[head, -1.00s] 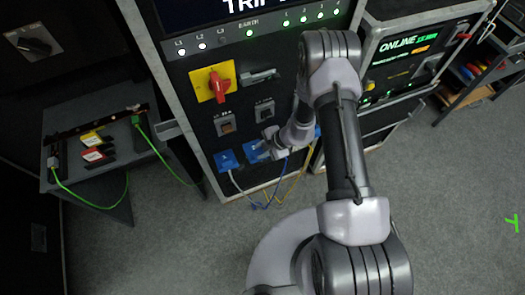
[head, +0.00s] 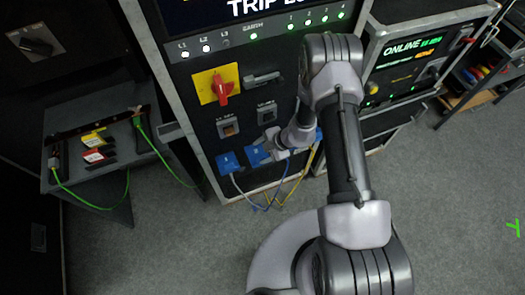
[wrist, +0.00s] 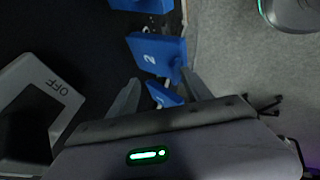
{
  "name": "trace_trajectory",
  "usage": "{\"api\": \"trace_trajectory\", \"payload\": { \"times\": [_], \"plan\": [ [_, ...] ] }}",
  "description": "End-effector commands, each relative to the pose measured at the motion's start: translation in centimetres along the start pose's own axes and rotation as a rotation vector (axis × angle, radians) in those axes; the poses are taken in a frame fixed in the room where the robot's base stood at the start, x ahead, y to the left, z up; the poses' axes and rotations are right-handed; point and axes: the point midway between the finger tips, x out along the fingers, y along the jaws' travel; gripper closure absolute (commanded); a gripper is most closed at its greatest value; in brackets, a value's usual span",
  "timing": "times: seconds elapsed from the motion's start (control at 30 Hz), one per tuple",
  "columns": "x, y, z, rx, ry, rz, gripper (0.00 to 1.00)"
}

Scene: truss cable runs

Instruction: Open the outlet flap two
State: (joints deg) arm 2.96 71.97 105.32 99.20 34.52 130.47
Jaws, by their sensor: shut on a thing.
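Outlet flap two (wrist: 154,58), a blue square marked "2", shows at the middle top of the wrist view. In the head view its blue outlet (head: 257,154) is low on the dark panel, partly covered by my gripper (head: 277,148). In the wrist view my gripper (wrist: 161,82) has its fingers on either side of the flap's lower part and is shut on it. Another blue piece (wrist: 163,96) shows between the fingers. I cannot tell how far the flap is swung from the panel.
Another blue outlet (head: 229,162) is to the left, and cables hang below the outlets. A red rotary switch (head: 221,87) on a yellow plate and grey breakers (head: 228,127) sit above. A side table (head: 95,160) stands left. The grey floor in front is open.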

Motion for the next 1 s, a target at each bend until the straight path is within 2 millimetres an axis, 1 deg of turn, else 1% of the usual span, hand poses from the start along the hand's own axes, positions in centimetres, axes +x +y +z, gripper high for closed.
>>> {"api": "trace_trajectory", "payload": {
  "times": [0.03, 0.17, 0.27, 0.37, 0.47, 0.6, 0.7, 0.8, 0.83, 0.9, 1.0],
  "plan": [
    [0.0, 0.7, 0.0, -0.001, 0.0, 0.014, 0.71],
    [-0.1, 0.7, 0.0, -0.001, 0.0, 0.014, 0.71],
    [-1.1, 0.8, 0.1, 0.0, -0.001, 0.016, 0.71],
    [-3.2, 0.7, 0.1, 0.001, -0.003, 0.016, 0.71],
    [-6.3, 0.6, 0.0, 0.001, -0.003, 0.013, 0.71],
    [-11.1, 0.3, 0.0, 0.0, -0.003, 0.011, 0.71],
    [-14.1, 0.1, -0.1, 0.0, -0.002, 0.01, 0.71],
    [-16.2, 0.0, -0.1, -0.001, -0.001, 0.009, 0.71],
    [-16.6, -0.1, -0.1, -0.001, -0.001, 0.008, 0.71],
    [-17.4, -0.2, -0.1, -0.002, 0.0, 0.007, 0.71],
    [-17.8, -0.3, -0.1, -0.001, 0.0, 0.006, 0.71]
  ]
}}
